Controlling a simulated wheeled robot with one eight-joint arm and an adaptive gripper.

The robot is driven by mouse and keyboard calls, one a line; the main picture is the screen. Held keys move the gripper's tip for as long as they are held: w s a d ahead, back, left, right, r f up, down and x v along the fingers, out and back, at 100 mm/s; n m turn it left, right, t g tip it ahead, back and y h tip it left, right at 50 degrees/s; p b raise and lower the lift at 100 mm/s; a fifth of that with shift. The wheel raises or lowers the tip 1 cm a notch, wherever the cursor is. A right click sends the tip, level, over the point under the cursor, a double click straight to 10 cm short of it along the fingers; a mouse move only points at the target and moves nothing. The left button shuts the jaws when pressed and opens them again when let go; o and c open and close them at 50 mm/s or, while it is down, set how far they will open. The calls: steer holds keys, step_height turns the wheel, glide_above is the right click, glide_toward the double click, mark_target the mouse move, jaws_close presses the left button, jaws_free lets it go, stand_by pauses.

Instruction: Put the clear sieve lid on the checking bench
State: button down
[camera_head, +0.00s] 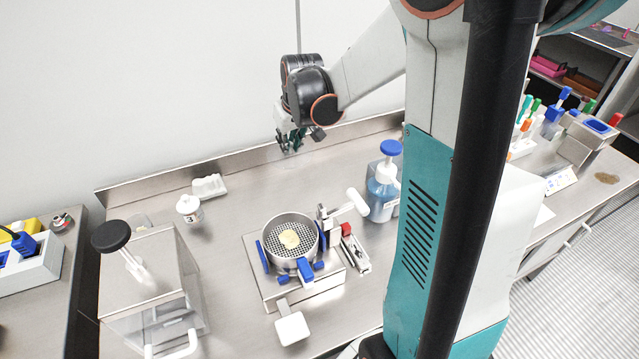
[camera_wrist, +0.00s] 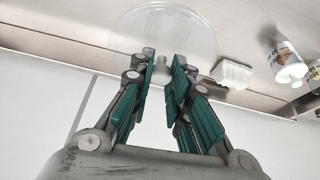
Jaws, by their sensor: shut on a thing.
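My gripper (camera_head: 290,142) is above the back edge of the steel bench (camera_head: 235,235), near the wall. In the wrist view my gripper (camera_wrist: 162,72) is shut on the knob of the clear sieve lid (camera_wrist: 190,25), a round see-through disc beyond the fingertips. I cannot make out the lid in the head view. The bench also shows behind the lid in the wrist view (camera_wrist: 70,20). A round sieve (camera_head: 305,250) with a pale lump (camera_head: 289,239) in it sits on a steel stand in the middle of the bench. I cannot tell which surface is called the checking bench.
A white block (camera_head: 208,186) and a small labelled jar (camera_head: 189,208) stand back left. A blue-capped pump bottle (camera_head: 383,185) is right of the sieve. A steel box with a black knob (camera_head: 110,235) stands at left.

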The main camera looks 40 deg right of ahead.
steer(key=s+d+r+m, duration=0.15)
steer(key=d+r, duration=0.25)
steer(key=d, duration=0.5)
steer(key=shift+n, duration=0.25)
step_height(320, 180, down, 20)
steer(key=b, duration=0.5)
steer(key=shift+s+d+r+b, duration=0.1)
steer(key=shift+r+b, duration=0.1)
steer(key=shift+b, duration=0.15)
steer(key=shift+f, duration=0.1)
steer(key=c, duration=1.5)
jaws_free()
steer(key=p+v, duration=0.3)
steer(key=v, duration=0.9)
steer(key=shift+p, duration=0.4)
